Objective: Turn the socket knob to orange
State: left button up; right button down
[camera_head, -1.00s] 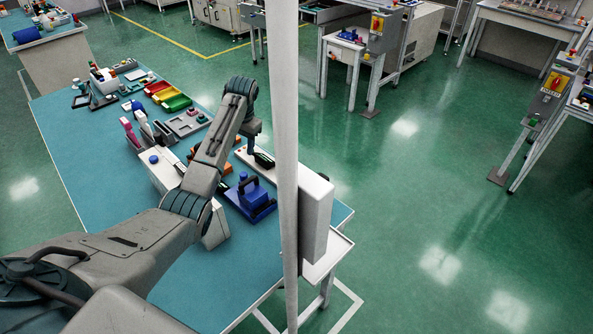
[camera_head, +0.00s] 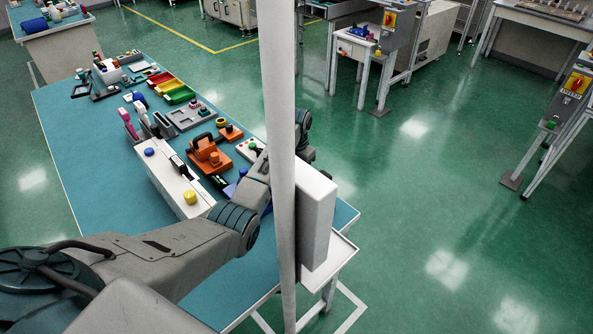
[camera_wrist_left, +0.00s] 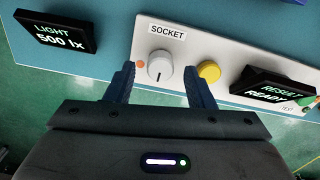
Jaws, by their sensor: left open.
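In the left wrist view, the white round socket knob (camera_wrist_left: 160,66) sits on a pale panel (camera_wrist_left: 228,55) under a SOCKET label (camera_wrist_left: 167,31). A dark mark shows on the knob's lower face. An orange dot (camera_wrist_left: 140,64) is just left of the knob. My left gripper (camera_wrist_left: 160,69) is open, with one finger on each side of the knob. I cannot tell whether the fingers touch it. In the head view my left arm (camera_head: 190,245) reaches right, and its gripper is hidden. My right gripper is not in view.
A yellow button (camera_wrist_left: 209,71) is close beside the right finger. A RESULT READY display (camera_wrist_left: 272,88) stands further right and a LIGHT display (camera_wrist_left: 56,31) at upper left. In the head view an orange fixture (camera_head: 208,153) and trays (camera_head: 180,94) crowd the blue table (camera_head: 75,150).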

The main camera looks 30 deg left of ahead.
pick_arm(q)
jog(key=shift+f, duration=0.65)
jog(key=c, duration=1)
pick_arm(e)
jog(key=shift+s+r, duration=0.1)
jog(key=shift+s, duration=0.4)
